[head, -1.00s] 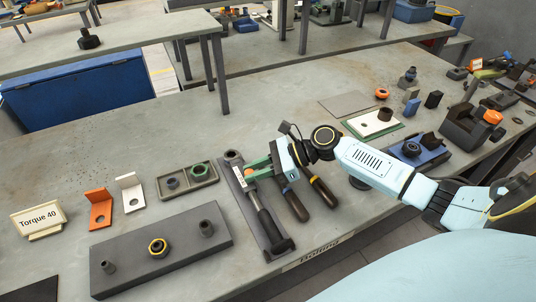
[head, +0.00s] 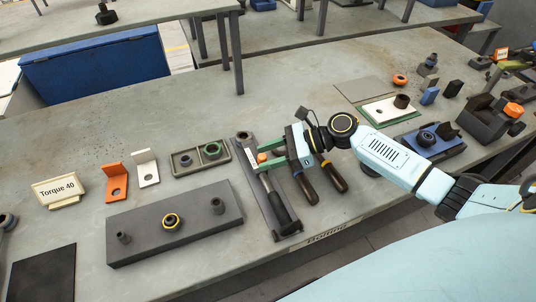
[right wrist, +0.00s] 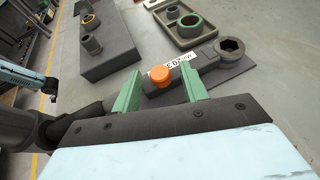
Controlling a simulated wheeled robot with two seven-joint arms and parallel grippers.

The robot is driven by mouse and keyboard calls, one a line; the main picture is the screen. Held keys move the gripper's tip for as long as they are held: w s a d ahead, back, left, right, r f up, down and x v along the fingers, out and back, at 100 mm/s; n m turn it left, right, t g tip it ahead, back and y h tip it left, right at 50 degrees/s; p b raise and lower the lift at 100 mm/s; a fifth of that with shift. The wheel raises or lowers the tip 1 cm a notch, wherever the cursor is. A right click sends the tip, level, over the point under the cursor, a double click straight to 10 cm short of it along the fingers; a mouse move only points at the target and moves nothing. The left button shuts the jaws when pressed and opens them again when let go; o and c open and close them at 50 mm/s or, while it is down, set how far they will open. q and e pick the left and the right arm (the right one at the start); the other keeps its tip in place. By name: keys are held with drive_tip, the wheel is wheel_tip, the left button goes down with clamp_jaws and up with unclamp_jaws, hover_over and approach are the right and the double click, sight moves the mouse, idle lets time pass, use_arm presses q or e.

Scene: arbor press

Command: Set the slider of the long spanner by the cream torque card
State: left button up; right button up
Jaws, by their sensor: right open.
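The cream torque card (head: 58,191) stands at the left of the bench and reads "Torque 40". The long spanner (head: 266,183) lies on a dark mat, its ring head at the back and its black handle toward the front edge. Its orange slider (head: 262,157) sits on the shaft beside a white scale label (head: 252,157). My right gripper (head: 272,155) is open at the slider. In the right wrist view the open right gripper (right wrist: 160,88) has one green finger on each side of the orange slider (right wrist: 160,76), with gaps showing. The scale digits are partly hidden.
A dark block with posts (head: 176,222) lies left of the spanner. A tray with two rings (head: 201,160) and orange (head: 116,183) and white (head: 147,168) brackets stand behind. Two dark-handled tools (head: 306,188) lie close right, partly under my gripper.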

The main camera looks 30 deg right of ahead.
drive_tip(key=v, duration=1.3)
drive_tip(key=shift+s, duration=0.1)
